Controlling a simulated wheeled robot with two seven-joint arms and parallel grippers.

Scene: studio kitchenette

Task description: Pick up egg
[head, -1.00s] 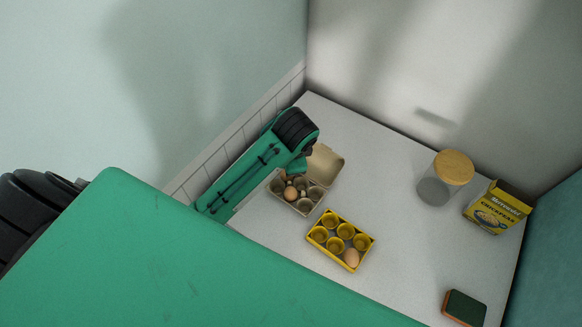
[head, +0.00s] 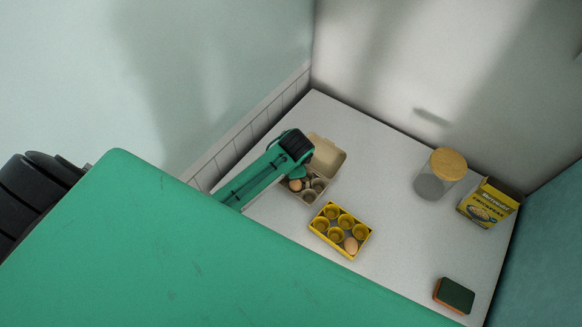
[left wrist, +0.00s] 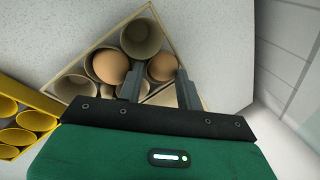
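The beige egg carton (head: 326,158) stands open on the counter, its lid raised at the back. My left gripper (left wrist: 160,72) is over it, pointing down, with two dark fingers apart. In the left wrist view one brown egg (left wrist: 163,66) lies between the fingertips, and I cannot tell whether they touch it. A second brown egg (left wrist: 106,66) sits in a cup just left of the left finger. In the head view the arm hides part of the carton, and one egg (head: 296,185) shows below the gripper. My right gripper is in neither view.
A yellow egg tray (head: 322,236) with one egg (head: 351,245) stands in front of the carton. A glass jar with wooden lid (head: 447,164), a yellow chickpea box (head: 490,203) and a sponge (head: 455,295) are to the right. The counter between is clear.

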